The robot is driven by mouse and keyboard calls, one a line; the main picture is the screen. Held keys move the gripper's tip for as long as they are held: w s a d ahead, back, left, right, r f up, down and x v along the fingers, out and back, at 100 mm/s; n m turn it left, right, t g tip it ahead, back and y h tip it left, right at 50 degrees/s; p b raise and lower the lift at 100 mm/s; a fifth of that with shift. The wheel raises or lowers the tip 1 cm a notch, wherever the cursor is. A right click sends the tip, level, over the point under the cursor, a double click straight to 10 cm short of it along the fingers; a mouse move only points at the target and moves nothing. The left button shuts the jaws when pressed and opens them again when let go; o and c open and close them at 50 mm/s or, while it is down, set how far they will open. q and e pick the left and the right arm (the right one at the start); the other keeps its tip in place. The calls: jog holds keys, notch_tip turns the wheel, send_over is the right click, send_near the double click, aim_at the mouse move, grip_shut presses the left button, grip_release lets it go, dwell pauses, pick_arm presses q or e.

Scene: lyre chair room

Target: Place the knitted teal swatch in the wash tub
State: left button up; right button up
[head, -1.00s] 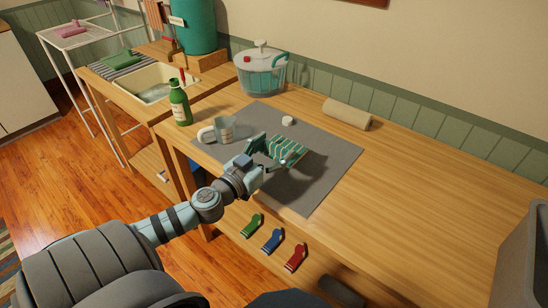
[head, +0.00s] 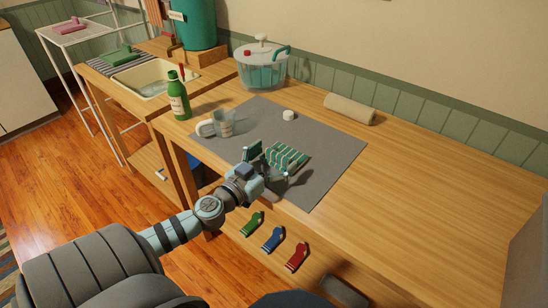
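The knitted teal swatch (head: 289,156), with pale stripes, lies on the grey mat (head: 332,160) near its front left part. My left gripper (head: 264,166) is at the swatch's near left edge with its fingers spread apart. Part of the swatch's near edge is close to the fingers, and I cannot tell whether they touch. A clear tub (head: 262,72) with a white lid, a red knob and a teal handle stands at the back of the table. A pale sink basin (head: 150,84) is at the far left. My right gripper is not in view.
A green bottle (head: 179,102) stands at the left. A rolled beige cloth (head: 349,109) lies behind.

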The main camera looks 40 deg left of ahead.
pick_arm(q)
jog(key=shift+r+p, duration=0.1)
jog(key=shift+p, duration=0.2)
jog(key=s+b, duration=0.2)
jog(key=shift+s+d+f, duration=0.15)
jog(key=shift+s+f, duration=0.15)
jog(key=shift+f, duration=0.1)
jog(key=s+d+p, duration=0.1)
jog(key=s, duration=1)
jog(key=shift+s+r, duration=0.25)
jog(key=shift+s, duration=0.15)
